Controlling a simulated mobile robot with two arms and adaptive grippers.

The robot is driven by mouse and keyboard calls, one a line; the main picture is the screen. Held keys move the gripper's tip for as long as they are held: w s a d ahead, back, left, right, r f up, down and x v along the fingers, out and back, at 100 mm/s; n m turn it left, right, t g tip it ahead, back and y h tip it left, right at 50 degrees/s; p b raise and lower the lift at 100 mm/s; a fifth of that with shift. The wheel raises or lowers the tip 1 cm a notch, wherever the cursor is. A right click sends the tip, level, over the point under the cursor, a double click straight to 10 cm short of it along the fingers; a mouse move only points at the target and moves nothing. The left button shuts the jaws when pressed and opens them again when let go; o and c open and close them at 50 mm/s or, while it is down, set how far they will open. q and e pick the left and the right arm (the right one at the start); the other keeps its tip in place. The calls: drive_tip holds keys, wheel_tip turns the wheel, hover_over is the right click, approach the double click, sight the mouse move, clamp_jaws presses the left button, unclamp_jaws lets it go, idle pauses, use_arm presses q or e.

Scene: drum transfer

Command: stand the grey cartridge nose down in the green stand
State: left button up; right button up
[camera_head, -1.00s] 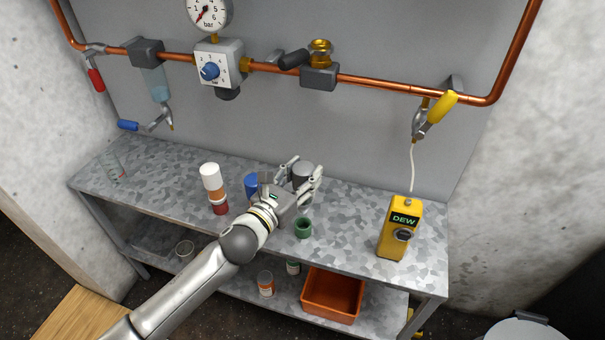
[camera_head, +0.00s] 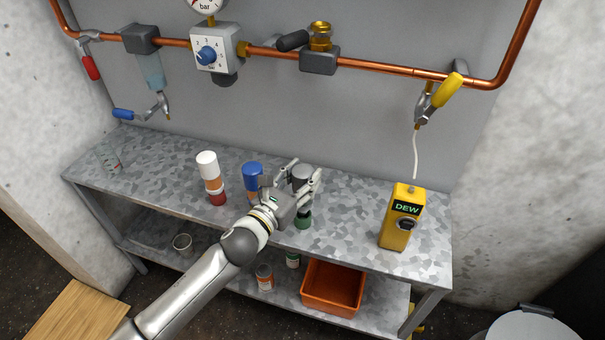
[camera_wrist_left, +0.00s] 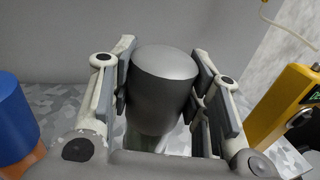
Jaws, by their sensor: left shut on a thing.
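The grey cartridge (camera_head: 302,174) is upright between the fingers of my left gripper (camera_head: 305,181), which is shut on it. In the left wrist view the cartridge (camera_wrist_left: 163,88) shows its flat end up, with finger pads on both sides. The green stand (camera_head: 304,222) is on the bench directly below the gripper in the head view. The cartridge's lower end is hidden by the gripper, so I cannot tell whether it is inside the stand or just above it. My right gripper is not in view.
A blue-capped bottle (camera_head: 252,171) stands close left of the gripper, and a white-capped bottle (camera_head: 207,165) farther left. A yellow DEW meter (camera_head: 398,228) stands to the right. An orange bin (camera_head: 333,308) is on the lower shelf. Bench space between stand and meter is clear.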

use_arm(q)
drive_tip(key=shift+f, duration=1.5)
drive_tip(key=o, duration=1.3)
drive_tip(key=shift+s, duration=0.1)
drive_tip(key=v, duration=1.2)
